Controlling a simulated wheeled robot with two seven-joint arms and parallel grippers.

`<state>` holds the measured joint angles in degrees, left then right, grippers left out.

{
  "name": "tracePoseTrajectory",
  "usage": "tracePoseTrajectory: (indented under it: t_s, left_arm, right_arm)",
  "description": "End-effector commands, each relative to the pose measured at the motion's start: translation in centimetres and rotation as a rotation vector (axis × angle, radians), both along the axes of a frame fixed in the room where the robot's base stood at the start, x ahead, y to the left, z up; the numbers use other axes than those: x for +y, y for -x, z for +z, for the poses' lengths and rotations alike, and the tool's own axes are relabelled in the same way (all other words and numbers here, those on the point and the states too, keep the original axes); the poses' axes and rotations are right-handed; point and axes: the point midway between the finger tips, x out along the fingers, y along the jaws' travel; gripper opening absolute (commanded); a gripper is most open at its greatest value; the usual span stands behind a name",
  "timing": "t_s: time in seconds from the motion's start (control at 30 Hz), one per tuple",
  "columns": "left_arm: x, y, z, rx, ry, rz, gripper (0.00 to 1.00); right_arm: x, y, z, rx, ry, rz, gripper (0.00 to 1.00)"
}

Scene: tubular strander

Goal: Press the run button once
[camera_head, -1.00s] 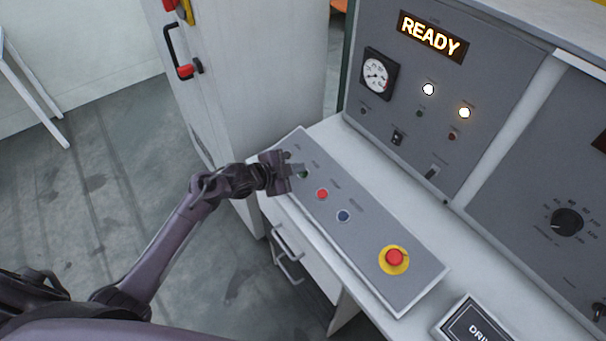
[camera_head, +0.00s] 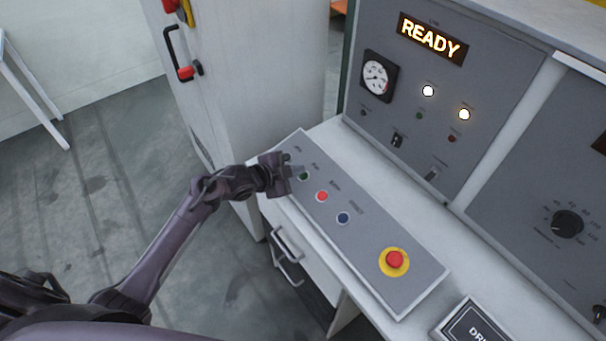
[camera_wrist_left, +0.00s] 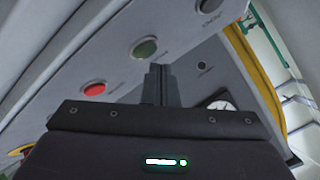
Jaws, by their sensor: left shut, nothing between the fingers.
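A sloped grey button panel (camera_head: 370,240) carries a row of buttons. The green button (camera_head: 304,175) is near its far end, with a label beside it too small to read clearly. My left gripper (camera_head: 297,170) is shut and empty, its fingertips right beside the green button and partly over it. In the left wrist view the green button (camera_wrist_left: 144,48) shows just left of and beyond the closed fingertips (camera_wrist_left: 160,72). I cannot tell whether they touch the panel. A lit display (camera_head: 431,37) reads READY. My right gripper is not in view.
The same panel has a red button (camera_head: 322,196), a blue button (camera_head: 343,217) and a red mushroom button on a yellow ring (camera_head: 394,260). An upright panel with a gauge (camera_head: 376,76) and two lit white lamps stands behind. A tall cabinet (camera_head: 250,80) is close to my left gripper.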

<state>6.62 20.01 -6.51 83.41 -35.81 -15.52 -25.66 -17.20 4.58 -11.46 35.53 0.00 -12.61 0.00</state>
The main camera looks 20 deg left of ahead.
Motion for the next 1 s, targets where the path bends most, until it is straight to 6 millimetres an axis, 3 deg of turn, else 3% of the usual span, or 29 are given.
tracePoseTrajectory:
  t_s: [1.0]
  left_arm:
    - [-0.11,-0.20,-0.84,-0.001,0.000,0.001,0.00]
  right_arm:
    - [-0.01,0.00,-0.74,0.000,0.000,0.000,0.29]
